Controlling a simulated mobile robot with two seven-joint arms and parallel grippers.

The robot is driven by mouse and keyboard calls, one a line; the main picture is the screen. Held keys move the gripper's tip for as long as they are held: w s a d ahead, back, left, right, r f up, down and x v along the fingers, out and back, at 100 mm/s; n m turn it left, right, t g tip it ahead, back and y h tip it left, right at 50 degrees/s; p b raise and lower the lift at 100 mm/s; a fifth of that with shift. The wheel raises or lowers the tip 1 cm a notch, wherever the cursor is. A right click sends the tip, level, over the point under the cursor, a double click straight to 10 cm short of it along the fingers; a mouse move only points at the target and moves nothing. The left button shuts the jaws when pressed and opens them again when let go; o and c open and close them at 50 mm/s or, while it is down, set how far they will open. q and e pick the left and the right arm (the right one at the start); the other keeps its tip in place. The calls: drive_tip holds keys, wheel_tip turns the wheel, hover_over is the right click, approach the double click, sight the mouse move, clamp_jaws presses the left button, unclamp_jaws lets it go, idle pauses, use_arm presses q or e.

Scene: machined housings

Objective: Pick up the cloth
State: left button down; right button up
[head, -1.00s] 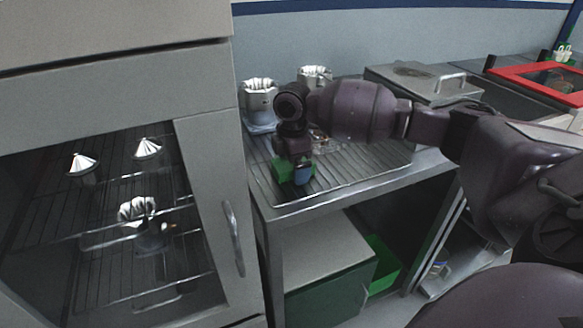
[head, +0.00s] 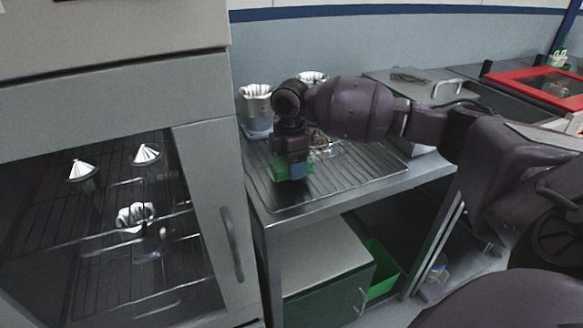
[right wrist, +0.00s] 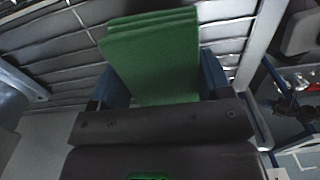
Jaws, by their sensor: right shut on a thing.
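The green folded cloth (head: 277,168) is at the front left of the wire rack on the metal table in the head view. In the right wrist view the cloth (right wrist: 152,58) shows as a stack of folded layers between the blue fingers. My right gripper (head: 293,171) points down and is shut on the cloth; its fingers (right wrist: 160,88) lie on both sides of it. I cannot tell whether the cloth touches the rack. My left gripper is not in view.
The wire rack (head: 350,185) covers the tabletop. Metal cups (head: 257,104) stand behind my right gripper. A glass-fronted cabinet (head: 205,150) stands close at the left. A lidded metal box (head: 425,84) and a red-framed tray (head: 515,83) are at the back right.

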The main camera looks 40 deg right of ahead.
wheel_tip(320, 180, up, 18)
drive_tip(key=p, duration=0.2)
drive_tip(key=shift+p, duration=0.4)
